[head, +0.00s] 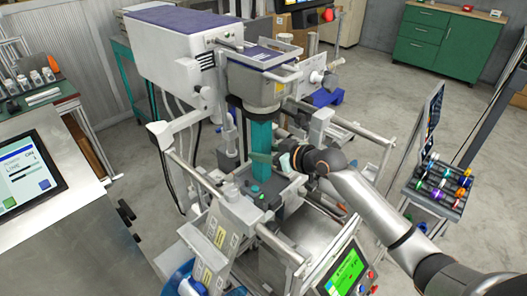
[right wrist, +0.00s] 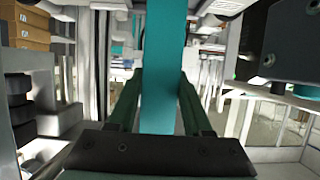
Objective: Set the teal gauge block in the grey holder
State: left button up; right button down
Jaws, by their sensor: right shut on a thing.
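The teal gauge block (head: 261,140) is a tall upright bar below the white machine head in the head view. My right gripper (head: 266,157) reaches it from the right and is shut on its middle. In the right wrist view the block (right wrist: 163,60) stands upright between the two dark green fingers. A grey fixture with a small green light, which looks like the grey holder (head: 268,202), lies just below the block. I cannot tell whether the block's lower end is inside it or above it. My left gripper is out of view.
The white machine head (head: 262,85) hangs close over the block. Metal rails (head: 350,130) flank the work spot. A green-screen panel (head: 345,272) stands in front, and a rack of coloured spools (head: 440,185) is at the right. Open floor lies behind, toward the green cabinet (head: 440,40).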

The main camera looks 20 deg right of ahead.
jog(key=shift+f, duration=0.3)
jog(key=c, duration=0.5)
grip_release()
jog(key=shift+o, duration=1.3)
jog(key=shift+f, duration=0.15)
jog(key=b+v, duration=0.1)
jog(key=v, duration=1.1)
jog(key=shift+s+r, duration=0.2)
jog(key=shift+r, duration=0.15)
